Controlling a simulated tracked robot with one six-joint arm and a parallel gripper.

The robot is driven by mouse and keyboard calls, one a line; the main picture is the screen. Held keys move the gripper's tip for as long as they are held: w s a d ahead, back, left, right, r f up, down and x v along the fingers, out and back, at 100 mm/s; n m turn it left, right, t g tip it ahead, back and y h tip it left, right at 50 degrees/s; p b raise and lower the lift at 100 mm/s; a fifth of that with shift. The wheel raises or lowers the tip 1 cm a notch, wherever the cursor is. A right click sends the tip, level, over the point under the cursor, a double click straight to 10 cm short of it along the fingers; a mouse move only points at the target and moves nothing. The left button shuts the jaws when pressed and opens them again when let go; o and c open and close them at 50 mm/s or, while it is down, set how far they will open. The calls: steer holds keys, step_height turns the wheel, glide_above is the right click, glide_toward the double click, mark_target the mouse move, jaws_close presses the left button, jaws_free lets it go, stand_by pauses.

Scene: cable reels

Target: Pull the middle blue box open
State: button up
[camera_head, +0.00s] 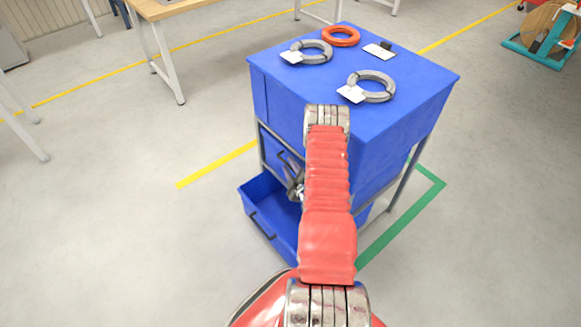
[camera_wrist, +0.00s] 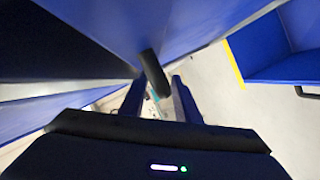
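The middle blue box (camera_head: 270,145) sits in the metal frame under the blue top section, in the head view. My arm hides much of its front. My gripper (camera_head: 292,172) is at that front, partly hidden behind my arm. In the wrist view, a dark handle (camera_wrist: 153,74) on a blue face (camera_wrist: 150,25) lies between the two fingers of my gripper (camera_wrist: 158,98). The fingers are apart, with space visible beside the handle. I cannot tell whether either finger touches it.
The bottom blue box (camera_head: 258,193) stands pulled out below and also shows in the wrist view (camera_wrist: 285,68). Cable rings, one orange (camera_head: 340,36), lie on the cabinet top (camera_head: 300,80). Floor to the left is clear. A wooden table (camera_head: 165,8) stands behind.

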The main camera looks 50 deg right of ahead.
jaws_close()
stand_by(0.5)
